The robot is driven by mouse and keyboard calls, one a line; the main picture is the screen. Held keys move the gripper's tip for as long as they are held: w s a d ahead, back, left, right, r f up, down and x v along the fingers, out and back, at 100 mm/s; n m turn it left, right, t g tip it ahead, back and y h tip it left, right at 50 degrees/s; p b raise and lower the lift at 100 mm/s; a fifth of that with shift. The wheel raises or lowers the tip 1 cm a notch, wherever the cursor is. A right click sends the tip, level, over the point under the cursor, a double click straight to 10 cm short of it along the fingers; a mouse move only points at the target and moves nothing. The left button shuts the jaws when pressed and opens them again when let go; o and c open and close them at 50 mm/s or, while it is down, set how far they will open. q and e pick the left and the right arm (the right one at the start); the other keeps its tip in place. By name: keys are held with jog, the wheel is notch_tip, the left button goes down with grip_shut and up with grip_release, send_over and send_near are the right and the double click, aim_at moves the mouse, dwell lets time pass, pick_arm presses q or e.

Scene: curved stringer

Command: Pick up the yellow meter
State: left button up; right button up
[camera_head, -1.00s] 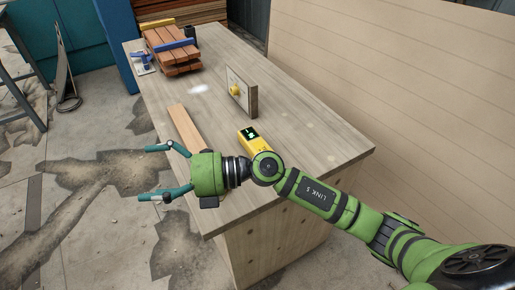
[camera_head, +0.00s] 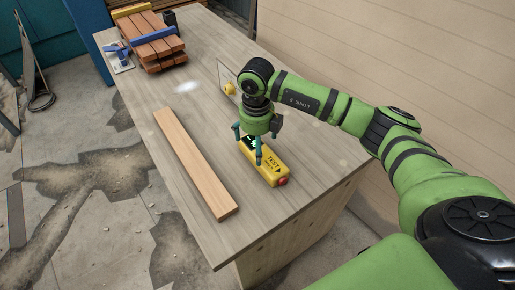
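The yellow meter (camera_head: 266,166) lies on the wooden workbench (camera_head: 290,206). It has a dark display at its far end, "TEST" printed on its top and a red button at its near end. My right gripper (camera_head: 248,146) points down over the meter's far end, with its fingers spread to either side of the display. The fingers look open; I cannot tell whether they touch the meter. The gripper hides part of the display. My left gripper is not in view.
A wooden plank (camera_head: 195,163) lies left of the meter. Behind the gripper stands an upright board with a yellow knob (camera_head: 229,89). Stacked, clamped brown boards (camera_head: 152,42) and a blue tool (camera_head: 118,56) are at the far end. A wood-panelled wall (camera_head: 400,60) is at right.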

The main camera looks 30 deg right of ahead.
aim_at(263, 158)
jog(key=f+p, duration=0.1)
jog(key=s+f, duration=0.1)
jog(key=f, duration=0.1)
jog(key=shift+d+p, duration=0.15)
jog(key=shift+p, duration=0.25)
notch_tip(263, 158, down, 2)
jog(key=shift+f, duration=0.15)
jog(key=shift+w+f, duration=0.1)
jog(key=shift+f, duration=0.15)
jog(key=c, duration=1.1)
jog(key=shift+c, duration=0.8)
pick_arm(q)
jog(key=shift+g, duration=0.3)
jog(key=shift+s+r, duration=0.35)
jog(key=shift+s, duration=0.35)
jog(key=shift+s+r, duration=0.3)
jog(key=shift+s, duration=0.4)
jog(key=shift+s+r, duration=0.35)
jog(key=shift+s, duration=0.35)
pick_arm(e)
jog(key=shift+r, duration=0.15)
